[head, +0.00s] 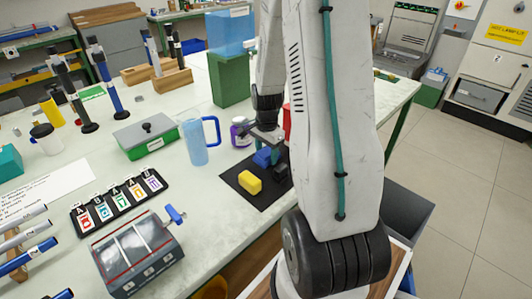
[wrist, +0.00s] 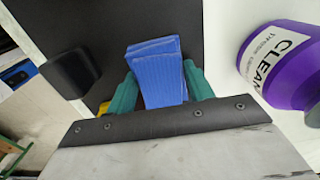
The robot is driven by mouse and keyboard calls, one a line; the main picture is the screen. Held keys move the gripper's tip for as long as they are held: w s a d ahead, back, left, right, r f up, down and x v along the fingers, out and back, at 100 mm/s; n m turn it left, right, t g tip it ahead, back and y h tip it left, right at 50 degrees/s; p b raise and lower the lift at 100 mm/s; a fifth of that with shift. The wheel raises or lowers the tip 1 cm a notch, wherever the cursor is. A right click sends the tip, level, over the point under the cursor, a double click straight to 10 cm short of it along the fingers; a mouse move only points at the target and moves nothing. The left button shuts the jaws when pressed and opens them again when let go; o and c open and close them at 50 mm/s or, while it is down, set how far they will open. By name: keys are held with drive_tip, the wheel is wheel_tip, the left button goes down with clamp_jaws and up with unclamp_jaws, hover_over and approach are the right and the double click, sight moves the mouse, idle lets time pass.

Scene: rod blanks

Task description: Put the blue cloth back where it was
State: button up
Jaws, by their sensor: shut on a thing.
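The blue cloth (head: 263,158) is a folded, layered pad at the black mat (head: 267,198) in the head view. In the wrist view the cloth (wrist: 155,62) stands between the two green fingers of my gripper (wrist: 160,84), which is shut on it. The black mat (wrist: 195,25) fills the background behind the cloth there. I cannot tell whether the cloth touches the mat or is just above it. My arm hides part of the mat's right side in the head view.
A yellow block (head: 250,182) and a black block (head: 281,172) are on the mat near the cloth. A purple bottle (head: 240,132), labelled in the wrist view (wrist: 285,65), stands beside the mat. A blue jug (head: 195,142) and green box (head: 230,78) stand farther left and behind.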

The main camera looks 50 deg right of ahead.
sight(266, 152)
drive_tip(key=shift+f, duration=0.1)
drive_tip(key=o, duration=1.1)
wheel_tip(266, 152, up, 12)
drive_tip(key=s+a+r+n, duration=0.1)
drive_tip(key=a+r+n, duration=0.3)
drive_tip(key=a+r, duration=0.3)
drive_tip(key=s+a+r+n, duration=0.2)
drive_tip(key=s+a+n, duration=0.3)
drive_tip(key=a, duration=0.1)
drive_tip(key=s+a+r+n, duration=0.2)
drive_tip(key=s+a+n, duration=0.2)
drive_tip(key=s+a, duration=0.2)
drive_tip(key=s+a+r+n+t, duration=0.1)
drive_tip(key=s+a+r+n, duration=0.2)
drive_tip(key=s+a+n, duration=0.2)
drive_tip(key=shift+s+a+r+n, duration=0.1)
drive_tip(key=shift+s+a+n, duration=0.05)
drive_tip(key=shift+a, duration=0.3)
drive_tip(key=shift+s+a+n, duration=0.1)
drive_tip(key=shift+a+n, duration=0.05)
drive_tip(key=shift+a, duration=0.25)
